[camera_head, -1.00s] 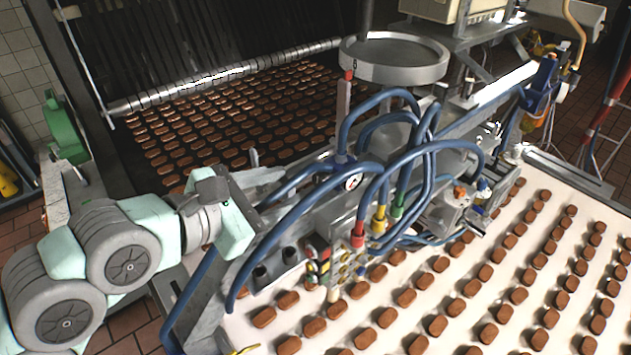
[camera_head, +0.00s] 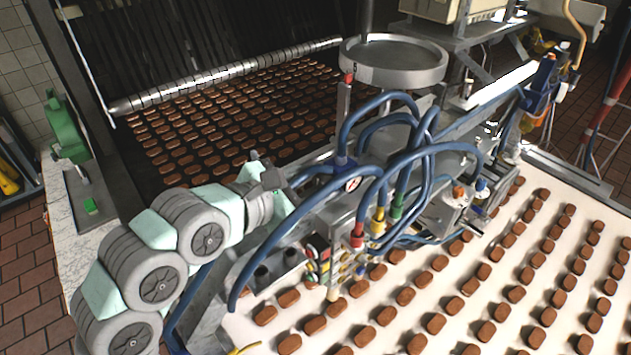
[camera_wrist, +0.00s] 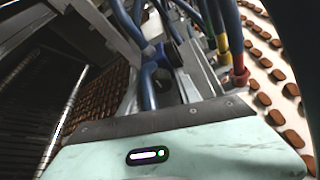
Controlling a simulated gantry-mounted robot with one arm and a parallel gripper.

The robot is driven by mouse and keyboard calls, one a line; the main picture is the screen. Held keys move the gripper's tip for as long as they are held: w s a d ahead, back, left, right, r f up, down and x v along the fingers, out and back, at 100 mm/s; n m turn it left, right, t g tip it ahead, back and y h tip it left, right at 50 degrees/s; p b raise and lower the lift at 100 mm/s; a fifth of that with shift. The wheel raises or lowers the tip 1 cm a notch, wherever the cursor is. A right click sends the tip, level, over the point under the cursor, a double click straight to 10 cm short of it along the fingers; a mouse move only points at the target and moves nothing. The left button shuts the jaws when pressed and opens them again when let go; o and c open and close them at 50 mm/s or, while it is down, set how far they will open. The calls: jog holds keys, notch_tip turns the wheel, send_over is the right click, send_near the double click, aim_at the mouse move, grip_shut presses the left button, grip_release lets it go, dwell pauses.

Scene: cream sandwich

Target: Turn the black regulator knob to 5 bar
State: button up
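The small white pressure gauge (camera_head: 352,184) sits on the machine among blue hoses in the head view. Its reading is too small to make out. I cannot clearly pick out the black regulator knob; hoses cover much of the area around the gauge. My gripper (camera_head: 271,180) is left of the gauge, apart from it, at the left end of the hose bundle. Its fingers are too small and dark there to tell open from shut. In the wrist view only its mint-green housing (camera_wrist: 185,145) shows, with blue fittings (camera_wrist: 168,54) and hoses beyond; no fingertips are visible.
Blue hoses (camera_head: 300,207) arch close to my gripper's right. Red (camera_head: 357,234), yellow (camera_head: 378,220) and green (camera_head: 397,206) fittings stand beyond. Two dark round parts (camera_head: 262,273) sit low on the frame. A round metal tray (camera_head: 394,61) stands behind. Biscuits cover the white belt (camera_head: 480,272).

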grip_shut()
jog(key=b, duration=0.2)
jog(key=shift+f+m+b, duration=0.3)
jog(key=shift+f+b, duration=0.05)
jog(key=shift+f, duration=0.05)
jog(key=shift+r+t+b, duration=0.2)
jog(key=shift+t+b, duration=0.1)
jog(key=shift+b, duration=0.4)
jog(key=shift+r+m, duration=0.15)
jog(key=shift+m, duration=0.15)
jog(key=shift+o, duration=1.6)
grip_release()
jog(key=shift+s, duration=0.1)
jog(key=b+v, duration=0.1)
jog(key=v, duration=0.9)
jog(key=shift+s+a+r, duration=0.15)
jog(key=shift+s+r, duration=0.05)
jog(key=shift+s, duration=0.1)
